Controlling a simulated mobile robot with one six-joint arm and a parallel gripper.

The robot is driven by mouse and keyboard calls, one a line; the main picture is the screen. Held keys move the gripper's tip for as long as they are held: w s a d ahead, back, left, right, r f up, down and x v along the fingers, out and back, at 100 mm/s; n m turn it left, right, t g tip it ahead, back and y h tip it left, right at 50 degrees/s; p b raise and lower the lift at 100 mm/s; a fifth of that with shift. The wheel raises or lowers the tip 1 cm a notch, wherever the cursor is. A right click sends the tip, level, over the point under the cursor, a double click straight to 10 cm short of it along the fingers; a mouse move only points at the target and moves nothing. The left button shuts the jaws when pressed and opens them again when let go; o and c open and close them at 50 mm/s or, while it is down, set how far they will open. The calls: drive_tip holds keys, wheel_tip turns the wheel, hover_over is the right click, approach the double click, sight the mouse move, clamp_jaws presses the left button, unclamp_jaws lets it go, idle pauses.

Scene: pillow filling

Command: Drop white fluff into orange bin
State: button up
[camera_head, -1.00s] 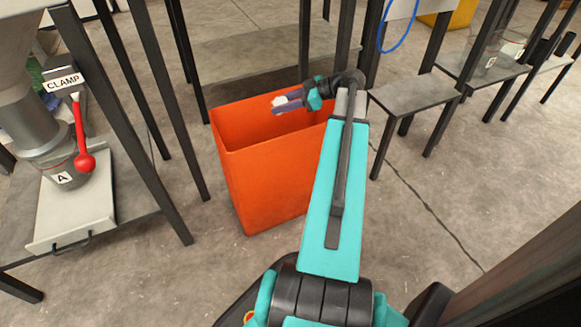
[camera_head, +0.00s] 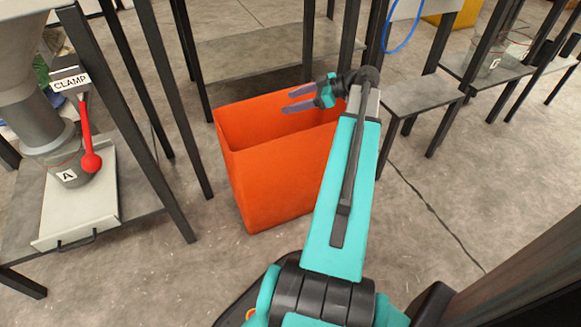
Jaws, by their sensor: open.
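The orange bin (camera_head: 280,178) stands upright on the floor in the middle of the view, its top open. My gripper (camera_head: 287,101) is over the bin's opening, pointing left, with its two fingers spread apart and nothing between them. No white fluff shows at the gripper. The bottom of the bin is hidden by its front wall, so I cannot see what lies inside.
Dark posts stand left of and behind the bin. Low grey benches (camera_head: 420,95) stand at right. The floor at right front is clear.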

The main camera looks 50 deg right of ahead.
drive_tip(key=p+v, duration=0.2)
drive_tip(key=v, duration=0.8)
drive_tip(key=shift+s, duration=0.3)
drive_tip(key=shift+s+d, duration=0.1)
drive_tip(key=shift+d, duration=0.05)
